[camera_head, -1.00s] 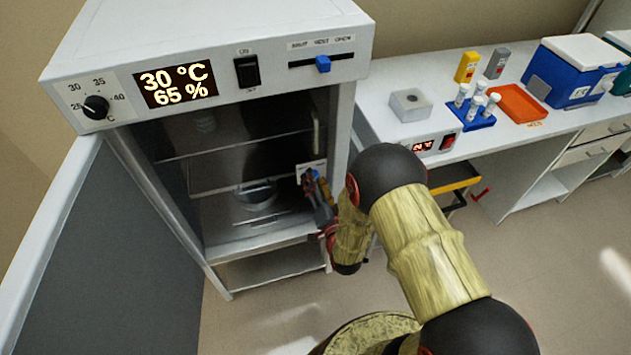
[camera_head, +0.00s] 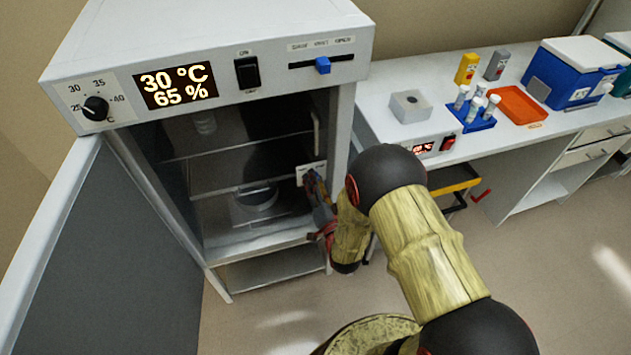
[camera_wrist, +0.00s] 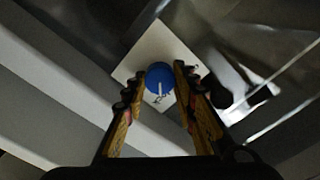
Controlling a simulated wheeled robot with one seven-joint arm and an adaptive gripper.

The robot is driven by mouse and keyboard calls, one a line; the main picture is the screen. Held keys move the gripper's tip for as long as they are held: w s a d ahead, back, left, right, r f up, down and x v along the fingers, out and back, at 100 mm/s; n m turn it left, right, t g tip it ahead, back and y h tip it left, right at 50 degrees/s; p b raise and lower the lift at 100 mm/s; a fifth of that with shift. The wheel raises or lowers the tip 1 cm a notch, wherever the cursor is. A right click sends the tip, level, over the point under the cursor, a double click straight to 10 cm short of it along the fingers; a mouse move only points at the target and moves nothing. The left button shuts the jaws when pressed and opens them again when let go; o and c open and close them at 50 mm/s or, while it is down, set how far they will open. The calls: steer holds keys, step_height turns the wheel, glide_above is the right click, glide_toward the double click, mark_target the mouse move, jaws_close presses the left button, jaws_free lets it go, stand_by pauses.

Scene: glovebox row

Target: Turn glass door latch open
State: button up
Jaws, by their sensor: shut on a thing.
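The glass door latch is a round blue knob (camera_wrist: 159,76) with a pale pointer line, on a white plate (camera_wrist: 152,48) in the wrist view. The pointer line runs toward the bottom of that view, near small dark lettering I cannot read. My gripper (camera_wrist: 160,73) has one finger on each side of the knob and is shut on it. In the head view my gripper (camera_head: 311,181) reaches into the right side of the open incubator (camera_head: 207,60). The white plate (camera_head: 311,170) shows there just above the fingers, which hide the knob.
The incubator's outer door (camera_head: 105,230) stands wide open at the left. A round container (camera_head: 256,203) sits inside, behind the glass. To the right, a bench (camera_head: 385,127) holds a tube rack (camera_head: 474,117), an orange tray (camera_head: 518,103) and a blue cooler (camera_head: 570,75).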

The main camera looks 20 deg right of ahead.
steer(key=shift+c, duration=1.2)
steer(key=shift+n, duration=0.3)
steer(key=shift+a+n+b, duration=0.15)
steer(key=shift+n+b, duration=3.2)
steer(key=shift+n, duration=5.25)
steer(key=o, duration=1.2)
steer(key=shift+c, duration=0.2)
